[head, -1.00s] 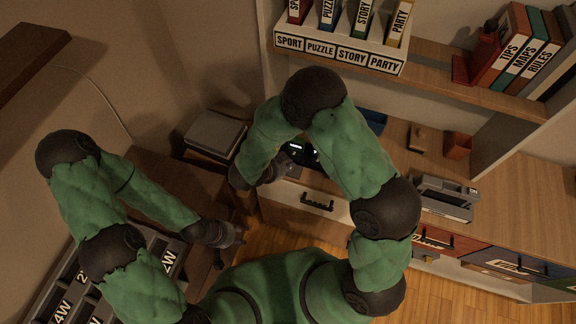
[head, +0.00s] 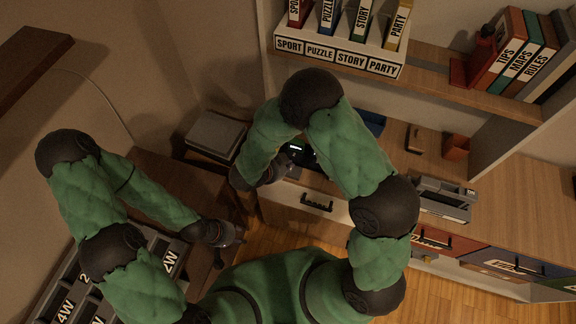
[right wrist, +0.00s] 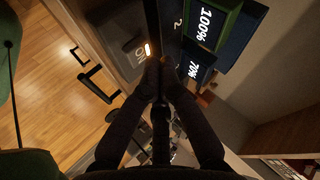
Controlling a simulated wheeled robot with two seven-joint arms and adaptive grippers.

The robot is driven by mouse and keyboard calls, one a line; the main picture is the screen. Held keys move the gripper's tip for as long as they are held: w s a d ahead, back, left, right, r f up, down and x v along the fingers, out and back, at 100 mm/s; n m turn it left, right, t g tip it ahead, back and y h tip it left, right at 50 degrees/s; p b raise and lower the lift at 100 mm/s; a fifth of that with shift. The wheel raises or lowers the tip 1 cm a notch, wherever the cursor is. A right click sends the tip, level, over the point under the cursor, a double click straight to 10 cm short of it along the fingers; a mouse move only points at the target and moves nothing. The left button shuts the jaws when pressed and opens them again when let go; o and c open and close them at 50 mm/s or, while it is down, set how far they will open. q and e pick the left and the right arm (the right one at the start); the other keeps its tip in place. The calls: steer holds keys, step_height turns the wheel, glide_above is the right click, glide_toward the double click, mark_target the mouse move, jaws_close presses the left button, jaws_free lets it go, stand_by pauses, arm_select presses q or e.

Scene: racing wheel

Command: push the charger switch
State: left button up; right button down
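The charger (head: 297,148) is a dark unit with a lit display, on the counter and partly covered by my right arm in the head view. In the right wrist view its front (right wrist: 128,45) carries an "ON" label and a small glowing orange-white light (right wrist: 148,50). My right gripper (right wrist: 160,68) has its fingertips together, right beside that light. Whether they touch the switch cannot be told; the fingers hide part of the area. No object shows between them. My left gripper (head: 238,236) hangs low at the left, away from the charger; its fingers are too small to read.
Displays reading 100% (right wrist: 205,22) and 70% (right wrist: 195,68) stand beyond the fingertips. A drawer with a dark handle (head: 316,202) is below the counter. A grey device (head: 446,198) stands to the right. A shelf with a labelled box (head: 338,53) hangs above.

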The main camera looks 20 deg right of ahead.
step_height(320, 180, up, 6)
steer(key=p, duration=0.6)
stand_by(0.4)
stand_by(0.4)
